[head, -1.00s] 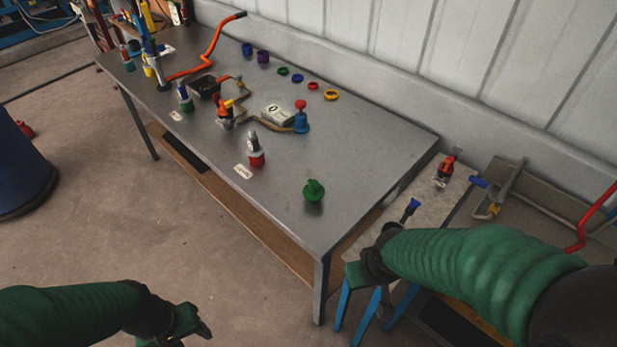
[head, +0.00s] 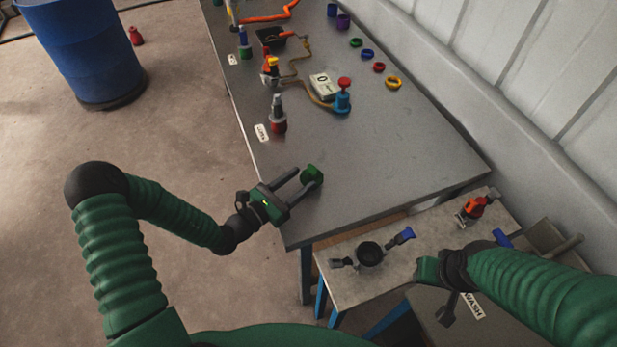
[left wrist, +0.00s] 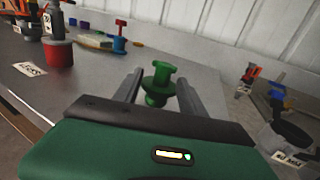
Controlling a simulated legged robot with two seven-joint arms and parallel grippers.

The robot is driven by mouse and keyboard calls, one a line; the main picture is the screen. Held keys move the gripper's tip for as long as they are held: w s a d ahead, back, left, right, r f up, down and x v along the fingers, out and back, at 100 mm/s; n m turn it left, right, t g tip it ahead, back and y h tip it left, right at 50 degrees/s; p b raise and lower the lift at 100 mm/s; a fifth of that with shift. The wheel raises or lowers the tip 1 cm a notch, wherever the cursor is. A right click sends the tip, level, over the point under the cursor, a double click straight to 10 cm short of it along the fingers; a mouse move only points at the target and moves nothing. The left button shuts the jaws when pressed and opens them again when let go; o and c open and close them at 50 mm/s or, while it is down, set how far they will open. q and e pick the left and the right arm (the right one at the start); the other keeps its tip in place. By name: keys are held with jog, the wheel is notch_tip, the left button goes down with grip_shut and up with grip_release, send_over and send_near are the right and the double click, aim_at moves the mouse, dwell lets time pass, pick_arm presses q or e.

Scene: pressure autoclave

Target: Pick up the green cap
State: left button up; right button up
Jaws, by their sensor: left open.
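The green cap (head: 313,172), a flanged knob shape, stands on the metal table (head: 390,150) near its front corner. My left gripper (head: 308,178) is open, with its fingers reaching to the cap. In the left wrist view the cap (left wrist: 159,82) shows between the two spread fingers, toward their tips. I cannot tell whether either finger touches it. My right gripper (head: 440,290) is over the lower bench at the lower right, partly hidden by its own arm; its jaws are unclear.
A blue device with a red knob (head: 343,95) and coloured rings (head: 393,82) sit farther back. The lower bench (head: 335,275) holds a dark round part (head: 369,253). The table right of the cap is clear.

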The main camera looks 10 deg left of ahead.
aim_at(320, 173)
pick_arm(q)
jog(key=x, duration=0.4)
jog(key=d+x, duration=0.1)
jog(key=x, duration=0.2)
jog(key=shift+s+r, duration=0.15)
jog(key=shift+s, duration=0.1)
jog(key=shift+w+d, duration=0.1)
jog(key=shift+w, duration=0.3)
jog(key=shift+a, duration=0.45)
jog(key=shift+c, duration=0.7)
jog(key=shift+d, duration=0.35)
grip_shut()
